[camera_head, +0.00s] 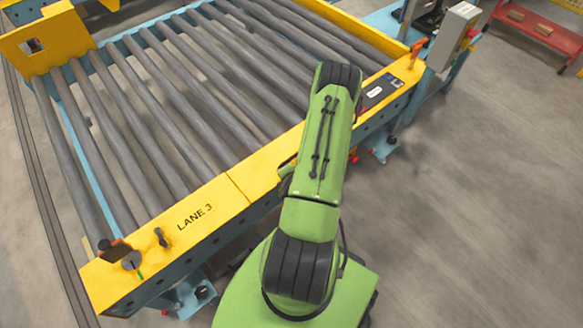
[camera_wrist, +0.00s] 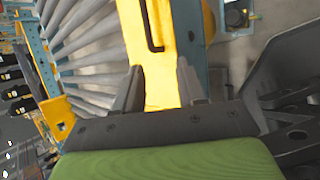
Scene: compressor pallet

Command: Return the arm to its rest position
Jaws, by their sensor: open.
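My gripper (camera_wrist: 158,80) shows in the wrist view with its two grey fingers apart and nothing between them. The yellow side rail of the roller conveyor (camera_wrist: 144,35) lies beyond the fingers. I cannot tell how far away it is. In the head view my green arm (camera_head: 330,140) reaches up over the front rail of the conveyor (camera_head: 235,190), marked LANE 3. My gripper is hidden behind the arm there.
The conveyor's grey rollers (camera_head: 185,90) carry nothing in view. A grey control box (camera_head: 452,36) with a red button stands at the rail's right end. A red rack (camera_head: 540,27) is at the top right. The floor (camera_head: 480,190) to the right is clear.

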